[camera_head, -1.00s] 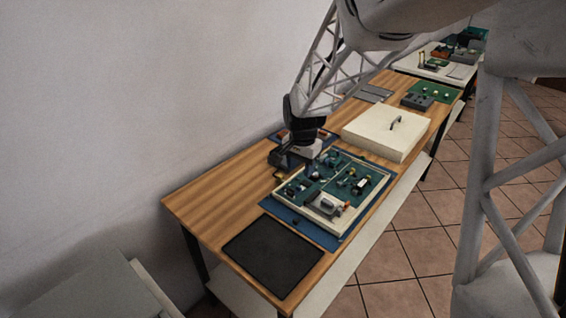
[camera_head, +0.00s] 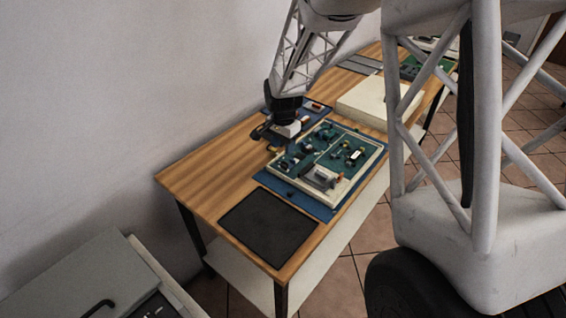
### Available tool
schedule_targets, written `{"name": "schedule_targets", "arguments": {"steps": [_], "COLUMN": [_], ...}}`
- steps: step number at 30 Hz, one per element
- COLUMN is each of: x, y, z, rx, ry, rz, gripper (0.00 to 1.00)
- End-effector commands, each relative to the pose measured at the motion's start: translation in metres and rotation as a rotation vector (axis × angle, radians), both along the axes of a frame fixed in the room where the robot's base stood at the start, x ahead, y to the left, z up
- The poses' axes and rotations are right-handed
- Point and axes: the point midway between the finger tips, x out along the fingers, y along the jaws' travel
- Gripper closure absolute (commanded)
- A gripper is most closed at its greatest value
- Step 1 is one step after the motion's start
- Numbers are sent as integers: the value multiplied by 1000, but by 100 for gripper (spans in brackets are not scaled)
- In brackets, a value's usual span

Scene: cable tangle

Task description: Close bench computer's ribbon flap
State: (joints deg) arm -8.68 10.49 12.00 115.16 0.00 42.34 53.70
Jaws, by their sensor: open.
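The bench computer is an open, shallow cream case (camera_head: 364,178) with green boards and small parts inside. It lies on a blue mat (camera_head: 318,211) on the wooden bench. A grey block with a light face (camera_head: 322,176) sits in its near part. The ribbon flap is too small to pick out. My gripper (camera_head: 272,142) is open, pointing down at the case's far-left edge. Its fingers are small and dark here, and I cannot tell whether they touch anything. My wrist covers part of the bench behind it.
A flat cream cover (camera_head: 362,102) lies beyond the case. A black mat (camera_head: 268,228) lies at the bench's near end. A small blue tray (camera_head: 314,107) sits behind my gripper. The bench top (camera_head: 205,175) at left is bare. A grey cabinet (camera_head: 75,280) stands lower left.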

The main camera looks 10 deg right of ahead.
Motion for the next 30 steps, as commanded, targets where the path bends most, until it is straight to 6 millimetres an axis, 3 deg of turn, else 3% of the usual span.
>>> {"name": "schedule_targets", "arguments": {"steps": [8, 21, 30], "x": [0, 0, 0], "y": [0, 0, 0], "z": [-19, -67, -77], "rx": [0, 0, 0], "ry": [1, 1, 0], "rz": [0, 0, 0], "gripper": [53, 53, 53]}}
